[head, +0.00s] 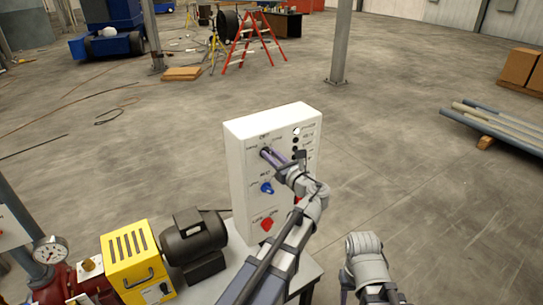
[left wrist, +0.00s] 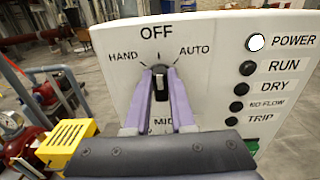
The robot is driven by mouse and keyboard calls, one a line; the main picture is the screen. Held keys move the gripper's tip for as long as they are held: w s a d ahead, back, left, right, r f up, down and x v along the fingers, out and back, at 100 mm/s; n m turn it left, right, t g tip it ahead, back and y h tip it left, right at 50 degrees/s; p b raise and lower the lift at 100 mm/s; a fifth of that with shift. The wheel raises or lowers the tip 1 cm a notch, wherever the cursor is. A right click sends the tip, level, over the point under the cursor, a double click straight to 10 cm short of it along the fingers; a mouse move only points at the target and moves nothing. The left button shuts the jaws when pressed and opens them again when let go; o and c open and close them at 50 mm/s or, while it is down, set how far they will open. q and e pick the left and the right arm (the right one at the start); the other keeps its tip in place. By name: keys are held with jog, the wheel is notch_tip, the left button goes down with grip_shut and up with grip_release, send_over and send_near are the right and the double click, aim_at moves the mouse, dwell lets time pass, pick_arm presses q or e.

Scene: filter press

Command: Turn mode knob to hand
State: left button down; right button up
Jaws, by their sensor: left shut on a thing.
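The mode knob (left wrist: 160,84) is a small black knob on the white control panel (left wrist: 215,75), under the labels HAND at left, OFF on top and AUTO at right. It stands about upright, toward OFF. My left gripper (left wrist: 160,92) has its two purple fingers closed on the knob's sides. In the head view, the left gripper (head: 272,155) reaches the upper left of the panel (head: 245,200), and its fingers partly hide the knob. My right arm shows at the lower right, but its fingertips are not visible.
A blue knob (head: 266,188) and a red knob (head: 267,224) sit lower on the panel. Indicator lamps line its right side, with POWER (left wrist: 256,42) lit white. A dark motor (head: 192,238) and a yellow box (head: 138,262) stand left of the panel.

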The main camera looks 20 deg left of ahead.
pick_arm(q)
jog(key=shift+n, duration=0.3)
jog(key=shift+s+a+f+n, duration=0.1)
jog(key=shift+s+a+n, duration=0.05)
jog(key=shift+n, duration=1.85)
jog(key=shift+s+a+f+n, duration=0.1)
jog(key=shift+n, duration=1.9)
jog(key=c, duration=0.8)
grip_release()
jog(key=shift+o, duration=0.2)
jog(key=shift+a, duration=0.1)
